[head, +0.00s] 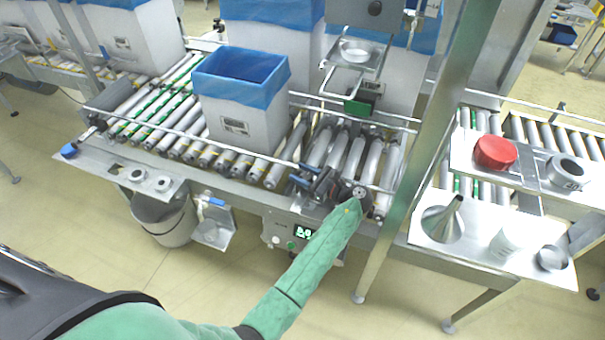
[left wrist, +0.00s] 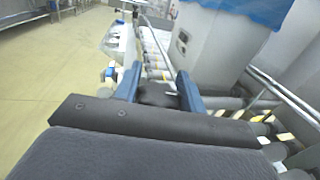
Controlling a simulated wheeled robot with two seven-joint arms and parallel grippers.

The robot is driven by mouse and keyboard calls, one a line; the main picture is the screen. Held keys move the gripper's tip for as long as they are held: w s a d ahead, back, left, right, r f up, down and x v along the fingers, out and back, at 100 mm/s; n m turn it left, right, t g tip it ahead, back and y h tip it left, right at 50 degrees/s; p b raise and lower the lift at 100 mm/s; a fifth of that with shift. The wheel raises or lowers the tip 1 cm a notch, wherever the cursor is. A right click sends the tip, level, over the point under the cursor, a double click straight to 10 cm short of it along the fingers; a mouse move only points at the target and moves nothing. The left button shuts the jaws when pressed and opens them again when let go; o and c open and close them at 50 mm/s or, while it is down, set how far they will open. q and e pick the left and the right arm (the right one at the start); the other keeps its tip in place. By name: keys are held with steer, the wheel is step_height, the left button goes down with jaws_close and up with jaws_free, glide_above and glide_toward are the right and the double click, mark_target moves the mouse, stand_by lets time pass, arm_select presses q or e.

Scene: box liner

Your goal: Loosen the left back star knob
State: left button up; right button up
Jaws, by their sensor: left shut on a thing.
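My left gripper (head: 300,175) is at the front rail of the roller conveyor, below and to the right of the lined box, with its blue fingers pointing left. In the left wrist view the two blue fingers (left wrist: 158,88) stand on either side of a dark, blurred piece (left wrist: 157,95), and the gripper is shut on it. This piece is where a star knob could be, but its star shape cannot be made out. My gripper and wrist hide much of the rail there. My right gripper is in neither view.
A white box with a blue liner (head: 240,105) stands on the rollers close by. A steel post (head: 420,150) rises to the right of my wrist. A grey bin (head: 165,222) stands below left.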

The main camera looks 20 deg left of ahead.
arm_select(q)
steer(key=o, duration=1)
steer(key=shift+a, duration=0.1)
steer(key=shift+c, duration=0.2)
